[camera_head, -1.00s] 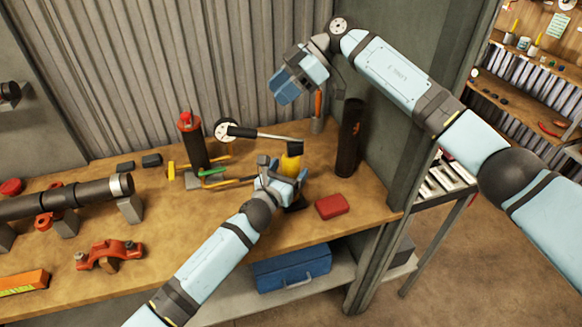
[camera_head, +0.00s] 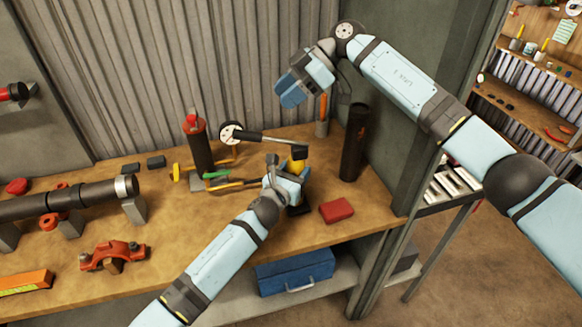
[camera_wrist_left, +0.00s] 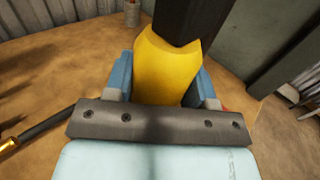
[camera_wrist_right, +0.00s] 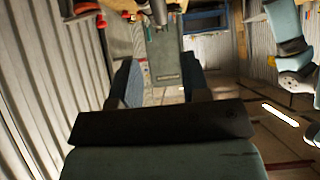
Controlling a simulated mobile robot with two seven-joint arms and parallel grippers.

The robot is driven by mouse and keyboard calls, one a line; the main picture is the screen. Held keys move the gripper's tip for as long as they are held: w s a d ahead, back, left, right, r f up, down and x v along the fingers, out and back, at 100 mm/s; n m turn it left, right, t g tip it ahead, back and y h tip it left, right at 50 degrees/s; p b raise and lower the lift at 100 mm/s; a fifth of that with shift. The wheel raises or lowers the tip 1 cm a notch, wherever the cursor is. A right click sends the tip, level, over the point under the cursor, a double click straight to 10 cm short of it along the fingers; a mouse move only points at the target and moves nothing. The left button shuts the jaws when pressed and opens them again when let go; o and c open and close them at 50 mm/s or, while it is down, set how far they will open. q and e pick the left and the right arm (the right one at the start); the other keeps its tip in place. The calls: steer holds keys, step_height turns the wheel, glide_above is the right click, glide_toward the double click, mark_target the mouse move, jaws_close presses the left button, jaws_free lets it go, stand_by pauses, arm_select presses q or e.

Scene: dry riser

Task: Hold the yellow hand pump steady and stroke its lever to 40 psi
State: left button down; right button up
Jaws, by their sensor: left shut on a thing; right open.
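The yellow hand pump (camera_head: 297,167) stands upright on the workbench, with a black head (camera_head: 300,152) on top. A dark bar (camera_head: 266,138) runs from near the head to a round white-faced dial (camera_head: 231,133); I cannot read it. My left gripper (camera_head: 297,180) is shut on the pump body and hides much of it. In the left wrist view the yellow body (camera_wrist_left: 167,62) sits between the blue fingers of this gripper (camera_wrist_left: 165,85). My right gripper (camera_head: 287,97) is open and empty, raised above and behind the pump. In the right wrist view its fingers (camera_wrist_right: 160,75) are apart.
A black cylinder (camera_head: 354,142) stands right of the pump, and a red block (camera_head: 337,210) lies in front. A red-topped dark cylinder (camera_head: 198,147) and hand tools are to the left. A dark pipe (camera_head: 80,199) and red clamp (camera_head: 112,255) lie farther left.

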steer(key=shift+c, duration=0.4)
steer(key=shift+a, duration=0.15)
steer(key=c, duration=0.3)
steer(key=s+a+h, duration=0.1)
steer(key=a+h, duration=0.1)
steer(key=a, duration=0.1)
steer(key=s+a+t+h, duration=0.1)
steer(key=a+h, duration=0.2)
steer(key=s+a+t+h, duration=0.1)
steer(key=a+h, duration=0.2)
steer(key=shift+r, duration=0.3)
jaws_close()
steer(key=h, duration=0.1)
steer(key=a+r+t+h, duration=0.1)
steer(key=h, duration=0.1)
steer(key=shift+s+r+t, duration=0.1)
steer(key=shift+s+t, duration=0.1)
steer(key=shift+t, duration=0.1)
steer(key=shift+w+d+f, duration=0.1)
steer(key=shift+d+f, duration=0.1)
steer(key=shift+f, duration=1.6)
steer(key=shift+d+f, duration=0.15)
steer(key=shift+f, duration=1.6)
